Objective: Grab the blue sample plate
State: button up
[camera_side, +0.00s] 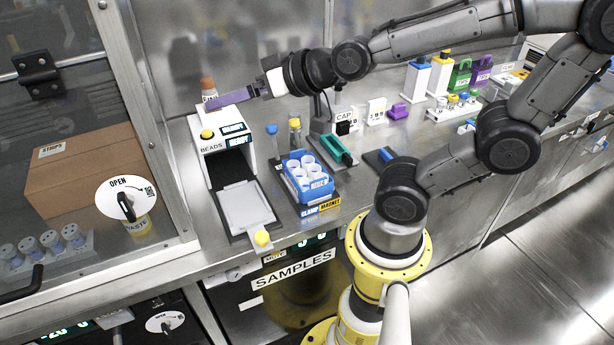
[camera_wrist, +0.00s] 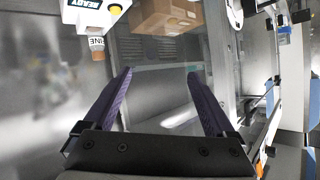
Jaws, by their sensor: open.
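The blue sample plate (camera_side: 290,184) holds several white round wells and sits on the "CLAMP MAGNET" base (camera_side: 322,206) near the bench's front edge. My gripper (camera_side: 212,101) has long purple fingers and points left, high above and behind the beads machine, well to the upper left of the plate. In the wrist view my gripper (camera_wrist: 161,73) shows its two fingers wide apart with nothing between them. I cannot make out the blue plate in the wrist view.
The white beads machine (camera_side: 212,148) with a grey tray (camera_side: 244,207) stands left of the plate. A brown-capped bottle (camera_side: 208,87) is beside my fingers. A green-topped device (camera_side: 337,149) stands right of the plate. A glass cabinet holding a cardboard box (camera_side: 80,170) borders the left.

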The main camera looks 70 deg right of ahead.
jog(key=w+d+f+m+t+h, duration=0.1)
jog(key=w+d+f+m+h, duration=0.2)
jog(key=w+d+f, duration=0.15)
jog(key=m+g+h, duration=0.3)
jog(key=g+h, duration=0.1)
jog(key=h, duration=0.2)
send_near(297, 151)
jog(key=x, duration=0.5)
jog(key=shift+w+f, duration=0.15)
jog(key=shift+f, duration=0.05)
jog(key=shift+x, duration=2.5)
jog(key=shift+d, duration=0.1)
jog(key=shift+c, duration=0.3)
jog(key=shift+r, duration=0.1)
grip_shut()
